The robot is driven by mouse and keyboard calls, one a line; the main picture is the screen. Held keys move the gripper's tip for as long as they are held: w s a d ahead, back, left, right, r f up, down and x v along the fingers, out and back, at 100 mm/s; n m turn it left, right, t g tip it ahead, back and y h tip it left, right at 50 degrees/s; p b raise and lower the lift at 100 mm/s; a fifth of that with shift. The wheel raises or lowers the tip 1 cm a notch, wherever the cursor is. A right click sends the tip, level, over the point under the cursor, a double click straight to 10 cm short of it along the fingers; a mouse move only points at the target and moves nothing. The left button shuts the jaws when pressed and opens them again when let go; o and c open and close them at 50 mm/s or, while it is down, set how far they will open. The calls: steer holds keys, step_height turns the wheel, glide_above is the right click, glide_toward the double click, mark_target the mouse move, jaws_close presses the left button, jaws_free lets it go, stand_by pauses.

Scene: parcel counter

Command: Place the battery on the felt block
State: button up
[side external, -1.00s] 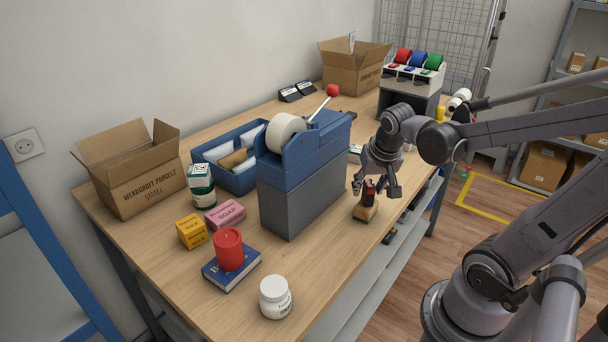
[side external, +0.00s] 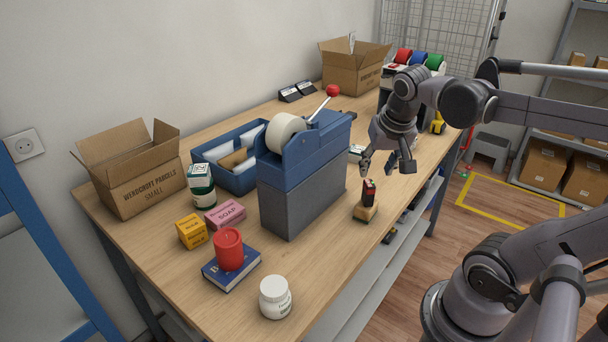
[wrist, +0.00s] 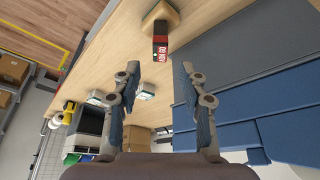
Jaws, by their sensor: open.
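The battery (side external: 369,191), black and red, stands upright on the felt block (side external: 365,212), a small tan block with a dark underside near the table's front edge. In the wrist view the battery (wrist: 161,48) shows beyond my fingertips, with the block (wrist: 161,16) behind it. My gripper (side external: 386,172) is open and empty above and slightly behind the battery, clear of it. In the wrist view its two fingers (wrist: 158,72) are spread wide with nothing between them.
The blue and grey tape dispenser (side external: 303,178) stands left of the block. A red candle (side external: 229,250) on a blue book, a soap box (side external: 226,215) and a white jar (side external: 275,297) are farther left. The table's front edge is close on the block's right.

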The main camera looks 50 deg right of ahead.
steer(key=w+a+f+n+t+y, duration=0.1)
steer(key=a+f+n+t, duration=0.1)
steer(key=a+n, duration=0.2)
steer(key=w+a+f+n+t+y, duration=0.1)
steer(key=w+a+n+t+y, duration=0.1)
steer(key=a+n, duration=0.3)
steer(key=a, duration=0.4)
steer(key=shift+f, duration=0.4)
